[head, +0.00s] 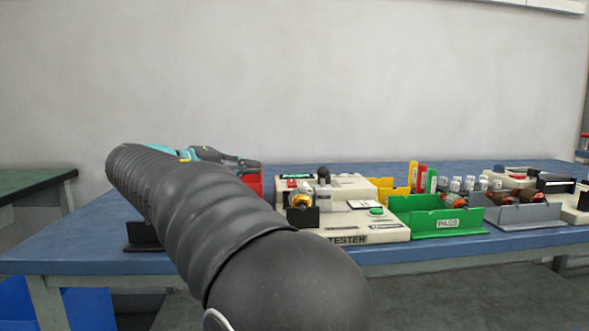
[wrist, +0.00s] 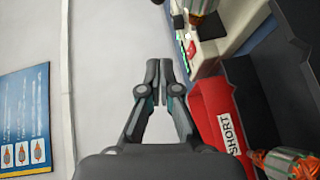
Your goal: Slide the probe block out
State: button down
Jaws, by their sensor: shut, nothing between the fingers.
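The cream tester (head: 375,228) stands on the blue bench, with a green button at its front. A grey upright block with a black knob (head: 323,188) stands on it, beside a copper-wound armature (head: 300,198); this looks like the probe block, but I cannot be sure. My gripper (wrist: 162,78) is shut and empty in the wrist view, its fingertips together. In the head view my gripper (head: 252,163) shows partly behind my arm, left of the tester and above a red bin. Part of the tester (wrist: 208,55) shows at the upper right in the wrist view, apart from my fingers.
The red SHORT bin (wrist: 210,110) is close right of my gripper in the wrist view. A green PASS bin (head: 437,217) holding an armature stands right of the tester, then a grey bin (head: 525,214) with armatures. A wall poster (wrist: 25,120) is at left.

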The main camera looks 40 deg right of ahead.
aim_at(323, 188)
jog(key=shift+d, duration=0.15)
jog(key=d, duration=0.3)
jog(key=s+d+f, duration=0.1)
jog(key=d, duration=0.7)
jog(key=shift+s+d+f, duration=0.2)
jog(key=shift+d+f, duration=0.05)
jog(key=shift+f, duration=0.15)
jog(key=shift+s+d+f, duration=0.2)
jog(key=shift+s+d, duration=0.3)
jog(key=shift+d, duration=0.15)
